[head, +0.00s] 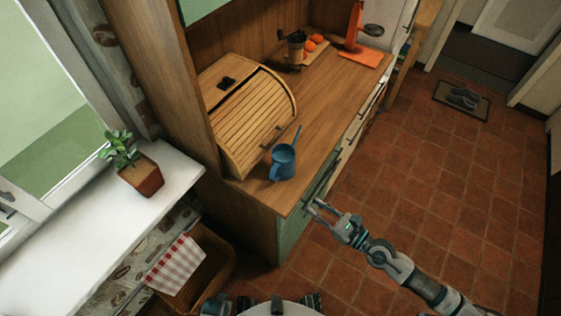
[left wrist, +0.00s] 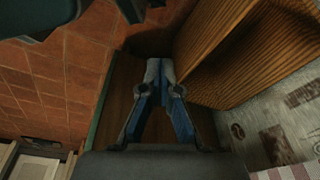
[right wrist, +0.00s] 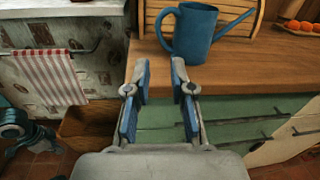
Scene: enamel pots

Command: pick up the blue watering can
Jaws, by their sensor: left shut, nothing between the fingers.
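The blue watering can (head: 283,162) stands upright near the front left corner of the wooden counter, its spout pointing up and away. In the right wrist view the can (right wrist: 196,32) is beyond the fingertips, its handle on the left and its spout on the right. My right gripper (head: 315,207) is open and empty, off the counter's front edge, to the right of and nearer than the can. It also shows in the right wrist view (right wrist: 159,68). My left gripper (left wrist: 160,70) is shut and empty, low beside wooden surfaces; the can is not in its view.
A slatted bread box (head: 245,120) stands behind the can. Oranges (head: 312,43), a grinder (head: 296,48) and an orange stand (head: 360,50) are farther back. A potted plant (head: 140,178) sits on the white sill.

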